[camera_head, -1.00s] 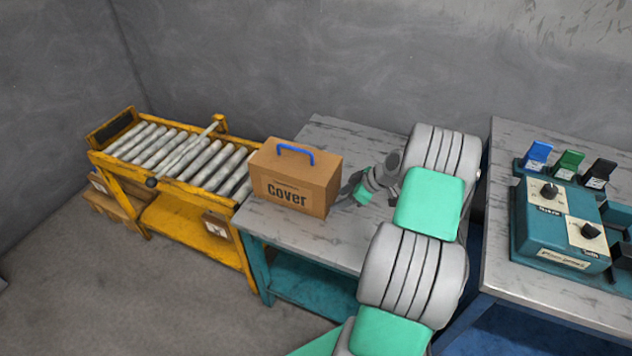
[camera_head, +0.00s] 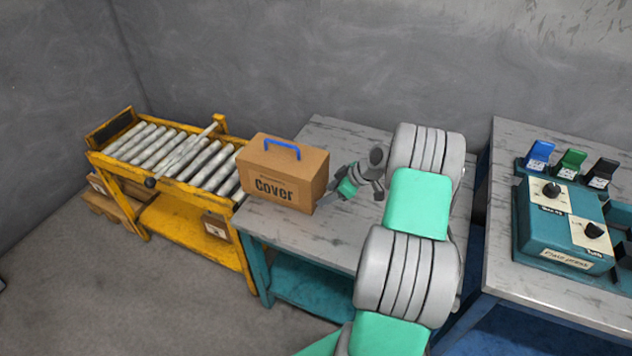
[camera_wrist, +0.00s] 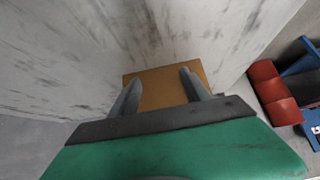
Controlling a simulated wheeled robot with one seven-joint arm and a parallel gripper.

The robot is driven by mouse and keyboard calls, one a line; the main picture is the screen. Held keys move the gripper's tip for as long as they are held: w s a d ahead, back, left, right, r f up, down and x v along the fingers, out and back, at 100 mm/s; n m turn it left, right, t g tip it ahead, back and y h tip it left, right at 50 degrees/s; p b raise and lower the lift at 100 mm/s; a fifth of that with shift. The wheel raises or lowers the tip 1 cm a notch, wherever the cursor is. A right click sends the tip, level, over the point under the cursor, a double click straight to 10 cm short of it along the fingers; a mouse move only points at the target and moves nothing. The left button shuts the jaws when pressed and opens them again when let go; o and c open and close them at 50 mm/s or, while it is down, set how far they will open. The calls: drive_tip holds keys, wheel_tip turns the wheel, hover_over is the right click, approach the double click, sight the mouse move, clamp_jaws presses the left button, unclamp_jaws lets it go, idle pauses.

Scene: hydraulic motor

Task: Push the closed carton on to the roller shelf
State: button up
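The closed carton (camera_head: 284,172), brown with a blue handle and the word "Cover", stands upright at the left end of the grey table (camera_head: 345,225), close to the roller shelf (camera_head: 185,155). The roller shelf has a yellow frame and grey rollers. My gripper (camera_head: 326,204) is at the carton's right side, low near the tabletop. In the wrist view the two fingers of my gripper (camera_wrist: 160,90) are spread, with the carton's brown side (camera_wrist: 165,75) just ahead of their tips. Nothing is held between them. Whether the tips touch the carton is hard to tell.
A grey bar (camera_head: 188,152) lies across the rollers. A second table (camera_head: 505,240) at right holds a teal control box (camera_head: 563,225) with knobs and blue, green and black pieces. The rollers beside the carton are clear.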

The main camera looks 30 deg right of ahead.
sight(321, 185)
drive_tip(key=shift+w+a+b, duration=0.3)
drive_tip(key=shift+w+a, duration=0.35)
drive_tip(key=shift+w, duration=0.3)
drive_tip(key=shift+w+a+b, duration=0.25)
drive_tip(key=shift+w+a, duration=0.35)
drive_tip(key=shift+w, duration=0.3)
drive_tip(key=shift+w+a+b, duration=0.4)
drive_tip(key=shift+w+a, duration=0.35)
drive_tip(key=shift+w, duration=0.35)
drive_tip(key=shift+w+a+b, duration=0.4)
drive_tip(key=shift+w+a, duration=0.35)
drive_tip(key=shift+w, duration=0.3)
drive_tip(key=shift+w+a+b, duration=0.4)
drive_tip(key=shift+w+a, duration=0.35)
drive_tip(key=shift+w, duration=0.35)
drive_tip(key=shift+w+a, duration=0.1)
drive_tip(key=shift+w+a+b, duration=0.4)
drive_tip(key=shift+w+a, duration=0.35)
drive_tip(key=shift+w, duration=0.35)
drive_tip(key=shift+w+a+b, duration=0.35)
drive_tip(key=shift+w+a, duration=0.35)
drive_tip(key=shift+w, duration=0.35)
drive_tip(key=shift+w+a, duration=0.35)
drive_tip(key=shift+w, duration=0.2)
drive_tip(key=shift+w+a, duration=0.3)
drive_tip(key=shift+w, duration=0.2)
drive_tip(key=shift+w+a, duration=0.1)
